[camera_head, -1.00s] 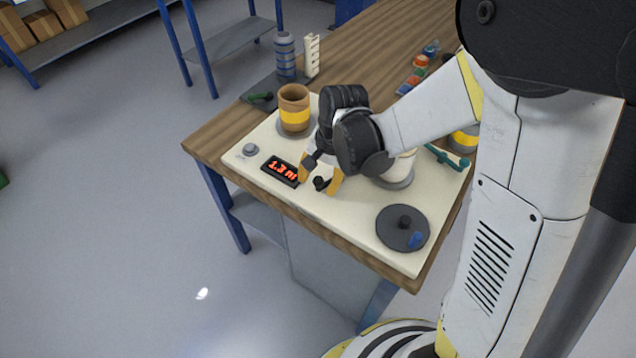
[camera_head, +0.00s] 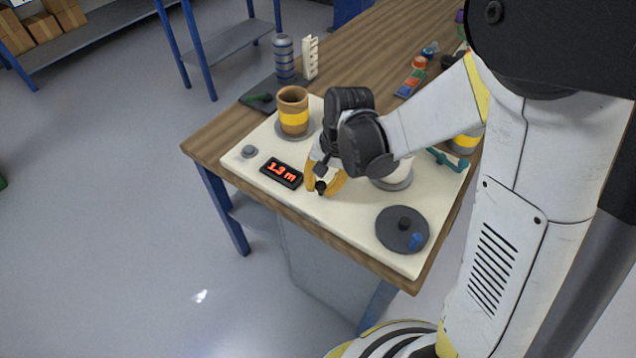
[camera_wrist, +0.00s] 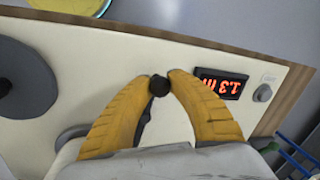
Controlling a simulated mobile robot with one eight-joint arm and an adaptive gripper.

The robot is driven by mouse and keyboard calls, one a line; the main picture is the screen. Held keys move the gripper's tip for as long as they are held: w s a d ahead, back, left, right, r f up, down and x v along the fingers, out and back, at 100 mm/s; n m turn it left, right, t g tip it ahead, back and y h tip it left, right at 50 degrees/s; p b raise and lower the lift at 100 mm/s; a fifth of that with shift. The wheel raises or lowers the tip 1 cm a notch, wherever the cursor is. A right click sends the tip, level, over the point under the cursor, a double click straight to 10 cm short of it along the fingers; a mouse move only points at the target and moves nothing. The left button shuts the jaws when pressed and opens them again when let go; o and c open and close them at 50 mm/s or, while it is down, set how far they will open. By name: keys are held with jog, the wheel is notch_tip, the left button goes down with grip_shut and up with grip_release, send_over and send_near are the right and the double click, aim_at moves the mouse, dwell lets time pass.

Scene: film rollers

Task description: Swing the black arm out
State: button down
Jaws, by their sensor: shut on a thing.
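The black arm shows as a small round black knob (camera_head: 321,187) near the front edge of the cream panel (camera_head: 345,215). It also shows in the wrist view (camera_wrist: 159,86). My gripper (camera_head: 320,182) is shut on this knob, with a yellow finger on each side of it. In the wrist view my gripper (camera_wrist: 158,82) has its fingertips against the knob's sides. A dark strip below the knob shows there between the fingers. The rest of the black arm is hidden by my fingers and wrist.
A display (camera_head: 282,172) with red characters and a grey button (camera_head: 249,151) lie left of my gripper. A brown and yellow roll (camera_head: 293,108) stands behind. A dark disc (camera_head: 403,229) with a blue mark lies right. A white roller (camera_head: 396,179) is partly hidden.

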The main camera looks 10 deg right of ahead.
jog(key=shift+s+d+n+g, duration=0.15)
jog(key=shift+s+d+n, duration=0.2)
jog(key=shift+n, duration=0.45)
jog(key=shift+s+d+n+g, duration=0.1)
jog(key=shift+s+d+n, duration=0.25)
jog(key=shift+n, duration=0.45)
jog(key=shift+s+d+n+g, duration=0.2)
jog(key=shift+d+n, duration=0.25)
jog(key=shift+n, duration=0.35)
jog(key=shift+s, duration=0.1)
jog(key=c, duration=1.2)
grip_release()
jog(key=shift+d, duration=0.1)
jog(key=shift+o, duration=0.2)
notch_tip(320, 180, up, 12)
jog(key=d, duration=0.2)
jog(key=shift+d, duration=0.15)
jog(key=shift+f, duration=0.1)
